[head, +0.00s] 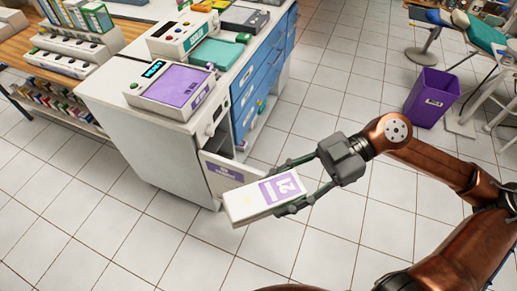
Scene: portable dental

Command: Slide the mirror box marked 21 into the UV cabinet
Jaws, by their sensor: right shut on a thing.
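A long white box with a purple label marked 21 (245,204) is held in the air, tilted, above the tiled floor. My right gripper (295,185) is shut on the box near its labelled end, one finger along each side. A white cabinet (160,155) stands beyond it to the left, with a low door (223,169) with a purple label standing open on its right side. The held box covers part of this door, and the inside of the cabinet is mostly hidden. I cannot read whether this is the UV cabinet. My left gripper is not in view.
A white device with a purple top (177,86) sits on the cabinet, with a teal-topped item (217,53) behind it. Blue drawers (262,80) adjoin the cabinet. A purple bin (432,97) stands at the upper right. The floor (120,235) at lower left is clear.

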